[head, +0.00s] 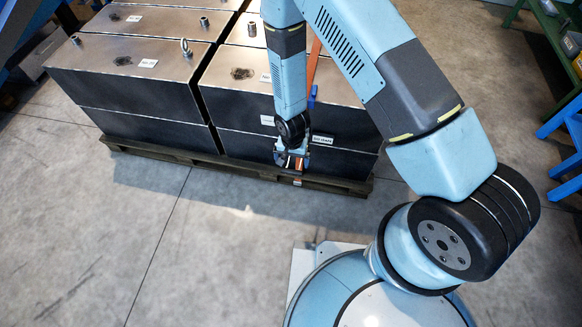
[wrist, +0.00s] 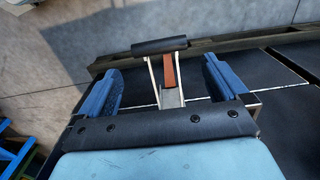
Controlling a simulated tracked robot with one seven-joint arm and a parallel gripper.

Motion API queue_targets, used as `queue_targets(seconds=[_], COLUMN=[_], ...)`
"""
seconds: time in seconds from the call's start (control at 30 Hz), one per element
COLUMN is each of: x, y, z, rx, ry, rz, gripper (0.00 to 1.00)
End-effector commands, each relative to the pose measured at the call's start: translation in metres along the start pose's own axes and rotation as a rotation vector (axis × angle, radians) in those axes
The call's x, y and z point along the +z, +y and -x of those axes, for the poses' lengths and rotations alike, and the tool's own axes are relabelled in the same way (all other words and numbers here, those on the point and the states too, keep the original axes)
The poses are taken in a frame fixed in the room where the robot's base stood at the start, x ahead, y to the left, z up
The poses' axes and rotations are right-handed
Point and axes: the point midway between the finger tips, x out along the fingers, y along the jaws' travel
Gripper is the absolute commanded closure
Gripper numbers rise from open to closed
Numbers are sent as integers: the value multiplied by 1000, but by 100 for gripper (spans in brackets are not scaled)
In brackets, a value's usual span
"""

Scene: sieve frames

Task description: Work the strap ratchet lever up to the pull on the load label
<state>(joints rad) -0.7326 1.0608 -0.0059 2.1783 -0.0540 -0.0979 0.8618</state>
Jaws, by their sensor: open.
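My gripper (head: 291,162) hangs low at the front face of the right-hand dark box. In the wrist view its two blue fingers stand wide apart, and my gripper (wrist: 162,68) is open. The ratchet lever (wrist: 160,46) shows between and just beyond the fingers, with a black crossbar handle on two metal side arms. The fingers do not visibly touch it. The orange strap (wrist: 170,70) runs between the side arms; the strap also shows over the box top (head: 313,62). A white label (head: 322,139) with dark print, too small to read, sits right of my gripper.
Dark boxes with metal tops (head: 130,62) stand stacked on a wooden pallet (head: 340,186). A lifting eye (head: 186,48) and studs rise from the tops. Blue stands (head: 565,130) are at the right edge. The concrete floor (head: 110,240) in front is clear.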

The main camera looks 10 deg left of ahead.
Motion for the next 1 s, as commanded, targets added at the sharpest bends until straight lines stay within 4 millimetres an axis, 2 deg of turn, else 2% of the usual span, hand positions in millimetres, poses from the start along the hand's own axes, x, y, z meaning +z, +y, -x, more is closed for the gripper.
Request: queue_targets(seconds=[0.2,0.4,0.6,0.87,1.0], x=[0,0,0,0,0], y=[0,0,0,0,0], z=[-31,-51,-59,-59,-59], rx=[1,1,1,0,0], ry=[-1,-1,0,0,0], rz=[0,1,1,1,1], gripper=[0,0,0,0,12])
